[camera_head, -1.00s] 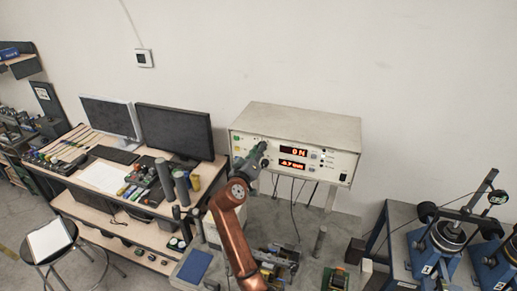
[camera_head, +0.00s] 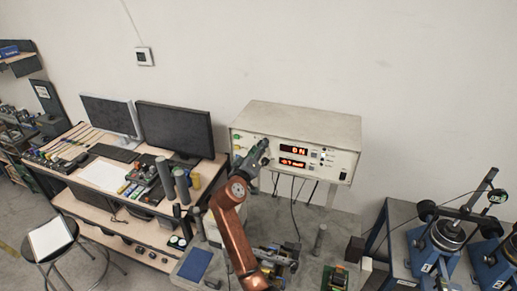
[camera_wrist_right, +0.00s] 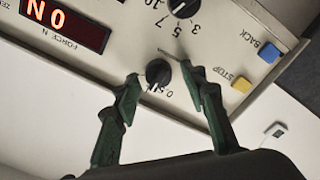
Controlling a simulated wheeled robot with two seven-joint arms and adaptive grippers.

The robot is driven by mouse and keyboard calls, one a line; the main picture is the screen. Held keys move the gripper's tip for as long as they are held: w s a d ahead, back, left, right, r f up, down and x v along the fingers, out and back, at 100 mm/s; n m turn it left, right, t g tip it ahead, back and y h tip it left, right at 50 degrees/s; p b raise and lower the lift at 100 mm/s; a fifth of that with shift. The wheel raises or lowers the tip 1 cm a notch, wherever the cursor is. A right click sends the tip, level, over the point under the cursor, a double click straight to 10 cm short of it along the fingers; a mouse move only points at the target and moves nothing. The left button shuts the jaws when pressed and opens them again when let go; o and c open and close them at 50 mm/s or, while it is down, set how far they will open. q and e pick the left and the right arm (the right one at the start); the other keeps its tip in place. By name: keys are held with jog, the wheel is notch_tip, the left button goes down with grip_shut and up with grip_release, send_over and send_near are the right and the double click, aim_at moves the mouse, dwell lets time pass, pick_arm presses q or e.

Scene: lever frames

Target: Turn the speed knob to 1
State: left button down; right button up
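The control box (camera_head: 300,118) stands against the wall with its front panel facing me. In the right wrist view its panel (camera_wrist_right: 110,62) appears upside down. A small black knob (camera_wrist_right: 158,72) with "0.5" and "1" marks beside it lies between the fingertips of my right gripper (camera_wrist_right: 165,77). The fingers are open, one on each side of the knob, with visible gaps. I cannot make out the knob's pointer or a speed label. A second black knob (camera_wrist_right: 183,7), marked 3, 5, 7, 10, is at the top edge. In the head view my right gripper (camera_head: 262,148) covers the panel's left part.
A blue BACK button (camera_wrist_right: 269,52) and a yellow STOP button (camera_wrist_right: 242,84) sit beside the knobs. A red display (camera_wrist_right: 65,22) is lit. Monitors (camera_head: 174,131) stand on the desk at left; blue machines (camera_head: 436,252) stand at right.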

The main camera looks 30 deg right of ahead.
jog(key=v, duration=0.7)
jog(key=shift+s+a, duration=0.15)
jog(key=shift+s, duration=0.05)
dwell(0.4)
jog(key=shift+f, duration=0.1)
